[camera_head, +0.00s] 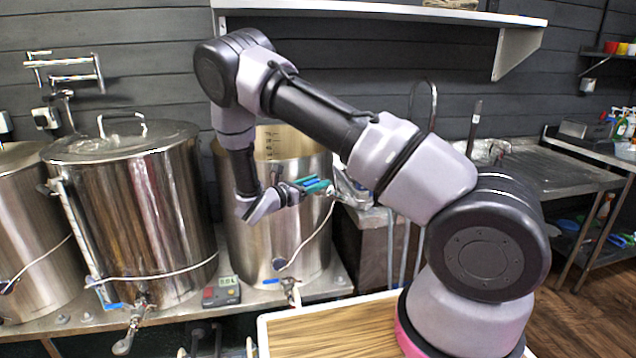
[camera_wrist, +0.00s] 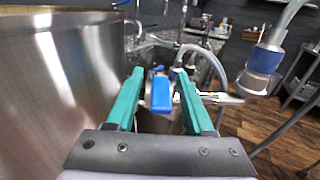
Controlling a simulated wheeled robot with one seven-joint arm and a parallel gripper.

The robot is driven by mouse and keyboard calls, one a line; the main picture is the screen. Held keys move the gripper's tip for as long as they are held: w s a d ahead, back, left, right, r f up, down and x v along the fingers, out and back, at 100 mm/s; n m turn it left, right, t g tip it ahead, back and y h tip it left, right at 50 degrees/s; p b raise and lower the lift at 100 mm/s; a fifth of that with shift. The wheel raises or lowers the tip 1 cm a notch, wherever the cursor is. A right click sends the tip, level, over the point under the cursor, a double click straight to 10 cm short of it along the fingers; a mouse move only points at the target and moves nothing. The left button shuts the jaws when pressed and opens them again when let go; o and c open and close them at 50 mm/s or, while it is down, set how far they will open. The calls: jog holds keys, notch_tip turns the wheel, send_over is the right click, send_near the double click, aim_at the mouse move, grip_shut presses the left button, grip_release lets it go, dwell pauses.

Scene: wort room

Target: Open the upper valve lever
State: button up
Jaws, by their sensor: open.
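The upper valve lever (camera_wrist: 161,94) is blue and shows between my gripper's two teal fingers in the wrist view. My gripper (camera_wrist: 159,75) is open, with one finger on each side of the lever. Small gaps seem to show beside the lever, but I cannot tell whether either finger touches it. In the head view my gripper (camera_head: 318,186) is at the right side of the middle steel kettle (camera_head: 250,240), near its upper part. A bit of blue shows between the teal fingers there. The valve body is mostly hidden.
The kettle wall (camera_wrist: 50,90) rises close on the left in the wrist view. A hose with a blue-grey fitting (camera_wrist: 265,62) hangs at the right. A lidded kettle (camera_head: 150,200) stands left, and a small control box (camera_head: 222,291) sits on the bench. A wall shelf (camera_head: 400,10) is above.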

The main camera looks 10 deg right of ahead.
jog(key=shift+w+d, duration=0.2)
jog(key=shift+d, duration=0.15)
grip_shut()
dwell(1.2)
